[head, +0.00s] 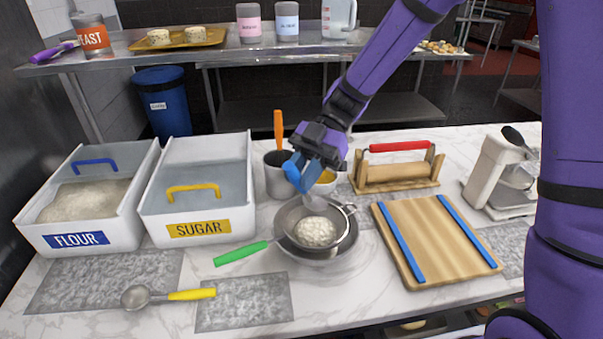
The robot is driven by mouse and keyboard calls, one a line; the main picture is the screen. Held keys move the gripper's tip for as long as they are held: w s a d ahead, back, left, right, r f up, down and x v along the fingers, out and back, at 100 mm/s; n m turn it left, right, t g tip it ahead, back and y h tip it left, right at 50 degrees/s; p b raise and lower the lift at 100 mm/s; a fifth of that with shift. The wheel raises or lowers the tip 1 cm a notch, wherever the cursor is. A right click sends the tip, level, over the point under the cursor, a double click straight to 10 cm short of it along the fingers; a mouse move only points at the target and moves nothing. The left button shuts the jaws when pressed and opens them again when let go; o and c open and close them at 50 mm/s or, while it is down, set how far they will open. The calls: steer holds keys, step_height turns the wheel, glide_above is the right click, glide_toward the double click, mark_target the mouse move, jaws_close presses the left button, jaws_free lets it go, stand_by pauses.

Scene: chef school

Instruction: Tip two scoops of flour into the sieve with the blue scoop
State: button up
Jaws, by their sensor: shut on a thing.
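My gripper (313,158) is shut on the blue handle of the blue scoop (294,174), above the sieve. The scoop's metal bowl seems to hang below it, small and partly hidden, so I cannot tell whether it holds anything. The sieve (289,217) has a green handle pointing left and rests over a metal bowl (322,259). A pale mound of flour (316,232) lies in the sieve, below the scoop. The flour bin (117,229) at the left, labelled FLOUR, holds flour (85,200).
A sugar bin (152,222) stands between the flour bin and the sieve. A yellow-handled scoop (192,294) lies in front. A board (432,245) with blue strips and a red-handled wooden rack (395,175) are right.

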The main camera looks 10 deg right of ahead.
step_height(320, 180, up, 2)
steer(key=t+h, duration=0.2)
steer(key=t, duration=0.1)
steer(key=t+h, duration=0.1)
steer(key=h, duration=0.1)
steer(key=shift+s+a+r+t, duration=0.1)
steer(key=shift+r+t, duration=0.15)
steer(key=shift+t, duration=0.05)
steer(key=t+h, duration=0.1)
steer(key=r+t+h, duration=0.1)
steer(key=t+h, duration=0.1)
steer(key=shift+r, duration=0.2)
